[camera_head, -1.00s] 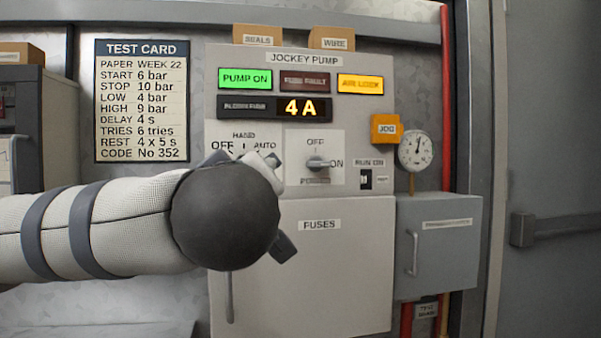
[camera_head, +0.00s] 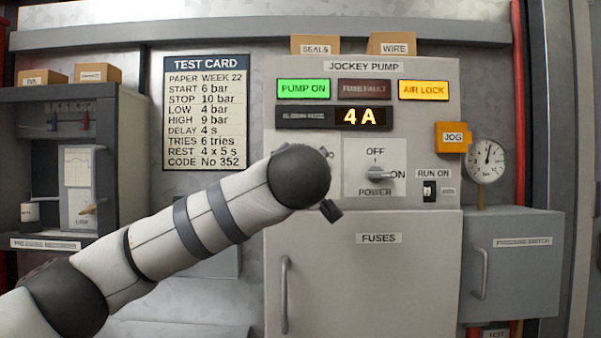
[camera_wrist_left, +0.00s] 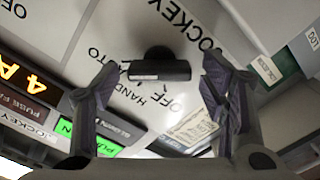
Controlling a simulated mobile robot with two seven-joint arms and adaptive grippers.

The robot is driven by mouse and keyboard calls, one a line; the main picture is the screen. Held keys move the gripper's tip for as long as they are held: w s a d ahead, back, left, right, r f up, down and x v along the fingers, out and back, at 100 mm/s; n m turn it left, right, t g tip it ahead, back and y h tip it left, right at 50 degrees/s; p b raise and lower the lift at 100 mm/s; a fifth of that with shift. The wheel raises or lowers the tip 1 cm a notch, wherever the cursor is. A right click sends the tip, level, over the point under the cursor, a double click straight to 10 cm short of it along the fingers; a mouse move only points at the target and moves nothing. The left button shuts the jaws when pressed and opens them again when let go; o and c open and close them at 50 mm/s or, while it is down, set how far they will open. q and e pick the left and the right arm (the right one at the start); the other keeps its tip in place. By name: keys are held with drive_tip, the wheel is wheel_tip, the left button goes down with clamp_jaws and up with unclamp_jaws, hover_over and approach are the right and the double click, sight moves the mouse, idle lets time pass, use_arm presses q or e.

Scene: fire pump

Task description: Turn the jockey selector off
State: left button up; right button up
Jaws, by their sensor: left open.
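The jockey selector (camera_wrist_left: 157,70) is a dark bar-shaped knob on the pale panel in the left wrist view. HAND, OFF and AUTO are printed around it, and JOCKEY beyond it. The bar lies nearly level in that picture; I cannot tell surely which label it points at. My left gripper (camera_wrist_left: 158,85) is open, one finger on each side of the knob, with visible gaps; depth to it is unclear. In the head view my left arm hides the selector and most of the gripper. My right gripper is not in view.
The power switch (camera_head: 380,173) sits right of my arm, its handle toward ON. The PUMP ON lamp (camera_head: 303,89) is green, AIR LOCK (camera_head: 423,90) is amber, and the display (camera_head: 361,117) reads 4 A. A JOG box (camera_head: 452,137) and gauge (camera_head: 487,160) stand farther right.

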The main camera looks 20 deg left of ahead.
use_arm(q)
drive_tip(key=c, duration=1.1)
drive_tip(key=shift+c, duration=0.2)
drive_tip(key=shift+r, duration=0.1)
drive_tip(key=n, duration=1.9)
drive_tip(key=shift+f+n, duration=0.3)
drive_tip(key=shift+f, duration=0.1)
